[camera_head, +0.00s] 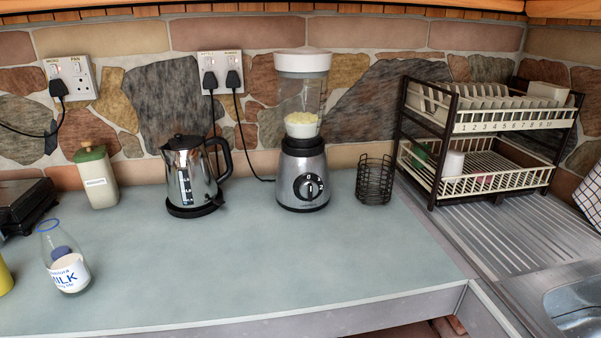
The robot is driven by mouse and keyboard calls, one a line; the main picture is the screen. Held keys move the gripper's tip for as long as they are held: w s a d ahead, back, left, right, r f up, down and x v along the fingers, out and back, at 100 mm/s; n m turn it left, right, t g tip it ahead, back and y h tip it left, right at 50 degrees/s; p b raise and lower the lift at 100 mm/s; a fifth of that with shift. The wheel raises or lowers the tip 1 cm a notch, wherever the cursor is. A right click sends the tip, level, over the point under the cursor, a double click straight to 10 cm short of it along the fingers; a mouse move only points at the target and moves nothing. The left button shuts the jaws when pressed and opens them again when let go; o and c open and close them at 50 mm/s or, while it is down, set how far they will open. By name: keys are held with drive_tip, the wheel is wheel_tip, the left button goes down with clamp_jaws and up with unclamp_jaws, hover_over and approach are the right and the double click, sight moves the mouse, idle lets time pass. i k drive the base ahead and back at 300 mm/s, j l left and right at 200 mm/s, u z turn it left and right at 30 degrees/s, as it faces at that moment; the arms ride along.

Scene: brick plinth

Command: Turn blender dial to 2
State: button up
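The blender (303,130) stands upright on the grey-green counter against the stone wall, right of the kettle. It has a silver base, a clear jug with pale yellow contents, and a white lid. Its round black dial (308,186) is on the front of the base, facing me. A light mark shows on the dial and a 0 above it. The other markings are too small to read, so I cannot tell the exact setting. My gripper is not in view.
A silver kettle (192,173) stands left of the blender and a black wire basket (374,180) right of it. A milk bottle (64,258) is front left. A dish rack (487,125) stands by the sink (575,308). The counter (270,265) before the blender is clear.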

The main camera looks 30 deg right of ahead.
sight(309, 190)
drive_tip(key=j+z, duration=0.4)
drive_tip(key=i+j+z, duration=0.1)
drive_tip(key=z, duration=0.25)
drive_tip(key=j+z, duration=0.4)
